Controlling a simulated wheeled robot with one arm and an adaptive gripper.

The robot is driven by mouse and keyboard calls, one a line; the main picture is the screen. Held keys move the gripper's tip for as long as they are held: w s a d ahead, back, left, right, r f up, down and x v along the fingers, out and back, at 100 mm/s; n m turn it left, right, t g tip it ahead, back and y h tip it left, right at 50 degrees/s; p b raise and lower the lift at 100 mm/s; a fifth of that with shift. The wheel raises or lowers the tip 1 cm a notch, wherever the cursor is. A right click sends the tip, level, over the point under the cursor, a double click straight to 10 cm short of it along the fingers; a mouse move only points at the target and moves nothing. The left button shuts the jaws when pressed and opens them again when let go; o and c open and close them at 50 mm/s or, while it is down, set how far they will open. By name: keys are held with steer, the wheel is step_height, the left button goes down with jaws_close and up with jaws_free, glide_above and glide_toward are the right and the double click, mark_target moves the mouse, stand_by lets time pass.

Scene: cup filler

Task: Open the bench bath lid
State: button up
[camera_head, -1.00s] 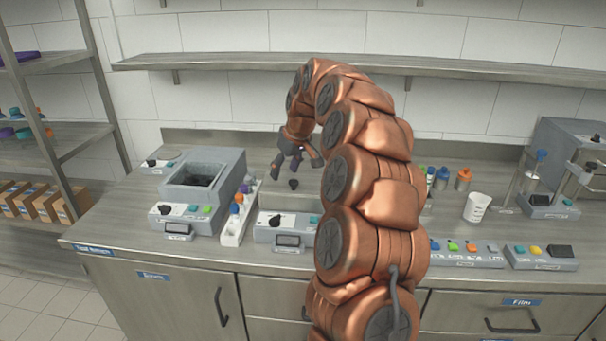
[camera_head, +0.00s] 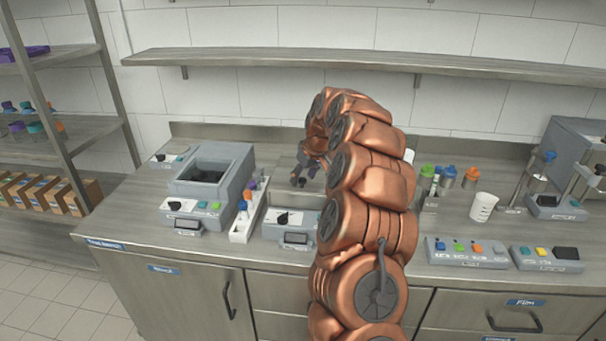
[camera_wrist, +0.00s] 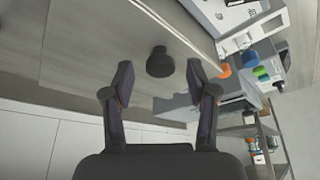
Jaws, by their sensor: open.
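The bench bath stands behind its control panel (camera_head: 292,226), right of the white rack. Its lid (camera_head: 282,193) looks like a flat, pale, see-through sheet and lies flat. A black round knob (camera_wrist: 160,62) stands up from the lid in the wrist view. My gripper (camera_head: 304,172) is over the lid, close to the knob. In the wrist view my gripper (camera_wrist: 165,88) is open, its two dark fingers spread, with the knob just beyond the tips and between their lines. No contact shows. My arm hides the lid's right part in the head view.
A grey open-topped box (camera_head: 205,172) stands to the left. A white rack (camera_head: 245,222) with coloured caps lies between it and the control panel. Capped bottles (camera_head: 447,176) and a white cup (camera_head: 483,207) stand right of my arm. A wall shelf (camera_head: 270,58) runs above.

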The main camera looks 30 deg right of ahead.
steer(key=shift+w+f, duration=0.1)
steer(key=shift+f, duration=0.1)
steer(key=shift+c, duration=0.4)
jaws_close()
